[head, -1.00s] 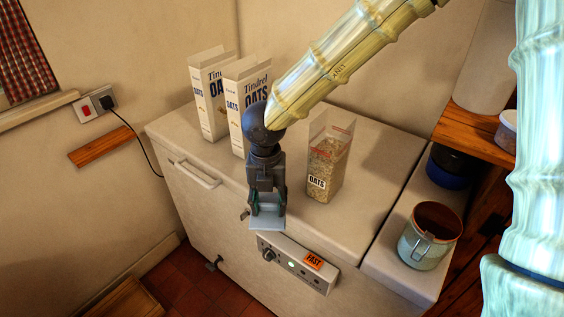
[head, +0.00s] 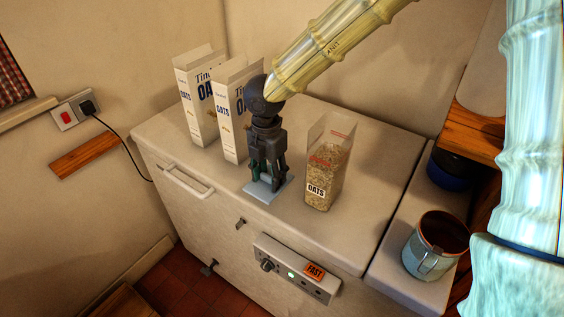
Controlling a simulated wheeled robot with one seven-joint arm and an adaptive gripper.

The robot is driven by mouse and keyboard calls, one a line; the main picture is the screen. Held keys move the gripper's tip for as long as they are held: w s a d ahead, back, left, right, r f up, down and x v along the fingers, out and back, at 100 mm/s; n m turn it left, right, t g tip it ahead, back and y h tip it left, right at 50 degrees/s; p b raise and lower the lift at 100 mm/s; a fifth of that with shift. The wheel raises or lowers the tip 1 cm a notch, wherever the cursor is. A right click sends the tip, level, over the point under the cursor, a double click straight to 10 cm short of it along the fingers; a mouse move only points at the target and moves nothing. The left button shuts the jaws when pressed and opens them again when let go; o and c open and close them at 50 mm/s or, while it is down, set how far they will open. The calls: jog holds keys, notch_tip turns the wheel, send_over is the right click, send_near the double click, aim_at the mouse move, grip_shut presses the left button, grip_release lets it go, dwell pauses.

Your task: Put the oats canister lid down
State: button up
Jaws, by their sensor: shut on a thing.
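The oats canister lid (head: 254,190) is a flat, pale blue-grey square plate. My gripper (head: 268,186) points down and is shut on the lid's upper side. The lid is level, over the top of the white chest near its front edge; I cannot tell whether it touches the surface. The oats canister (head: 325,178) is clear, open at the top and partly filled with oats. It stands upright just right of my gripper, apart from the lid.
Two open oats cartons (head: 197,105) (head: 231,118) stand left of and behind my gripper on the chest top (head: 365,150). The chest top right of the canister is clear.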

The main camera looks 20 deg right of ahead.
jog(key=w+d, duration=0.1)
jog(key=w, duration=0.1)
jog(key=w+d+p, duration=0.1)
jog(key=w+d, duration=0.1)
jog(key=w+d+p, duration=0.1)
jog(key=w+d, duration=0.1)
jog(key=shift+d+f, duration=0.15)
jog(key=shift+f, duration=0.1)
jog(key=f, duration=0.2)
jog(key=f+p, duration=0.1)
jog(key=shift+w+f, duration=0.2)
jog(key=shift+f, duration=0.15)
jog(key=shift+s, duration=0.1)
jog(key=shift+d+f, duration=0.1)
jog(key=shift+f, duration=0.05)
jog(key=o, duration=1.1)
notch_tip(320, 180, up, 12)
jog(key=shift+r+b, duration=0.15)
jog(key=shift+b, duration=0.7)
